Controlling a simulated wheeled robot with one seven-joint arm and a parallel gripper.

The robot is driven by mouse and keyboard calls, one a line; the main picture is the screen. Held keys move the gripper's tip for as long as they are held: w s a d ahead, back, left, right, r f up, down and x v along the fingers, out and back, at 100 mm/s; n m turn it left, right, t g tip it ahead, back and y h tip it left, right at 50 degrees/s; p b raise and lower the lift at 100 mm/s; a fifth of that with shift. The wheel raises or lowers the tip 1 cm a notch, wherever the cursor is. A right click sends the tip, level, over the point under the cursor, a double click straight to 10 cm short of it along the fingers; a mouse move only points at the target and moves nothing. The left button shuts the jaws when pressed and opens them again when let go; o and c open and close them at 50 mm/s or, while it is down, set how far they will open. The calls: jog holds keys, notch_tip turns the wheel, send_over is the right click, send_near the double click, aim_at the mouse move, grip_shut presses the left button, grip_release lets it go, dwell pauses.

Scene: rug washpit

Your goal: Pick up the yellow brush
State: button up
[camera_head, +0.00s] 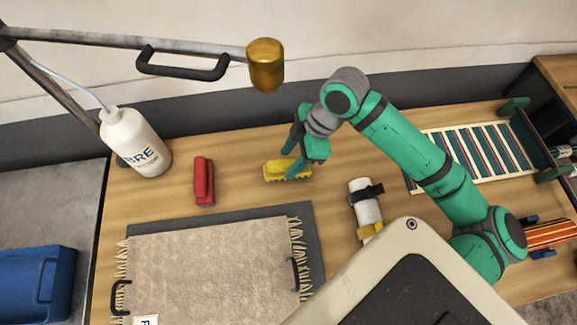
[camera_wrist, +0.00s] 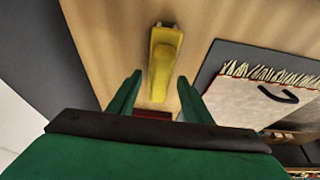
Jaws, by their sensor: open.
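The yellow brush (camera_head: 276,170) lies on the wooden bench top, behind the rug in the head view. In the wrist view the yellow brush (camera_wrist: 163,62) lies lengthwise ahead of the fingers, roughly centred. My gripper (camera_head: 291,160) is at the brush in the head view, its green fingers pointing down and partly covering it. In the wrist view my gripper (camera_wrist: 159,92) is open, with the two fingers apart and the near end of the brush between them in the picture. I cannot tell whether the fingers touch it.
A red brush-like block (camera_head: 204,180) lies left of the yellow brush. A fringed rug (camera_head: 210,265) on a dark mat lies in front. A white bottle (camera_head: 135,142) stands at left, and a white roll (camera_head: 365,200) lies at right. A brass cylinder (camera_head: 266,66) hangs overhead from a metal arm.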

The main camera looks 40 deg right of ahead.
jog(key=shift+x, duration=0.85)
jog(key=shift+w+f, duration=0.1)
jog(key=c, duration=0.9)
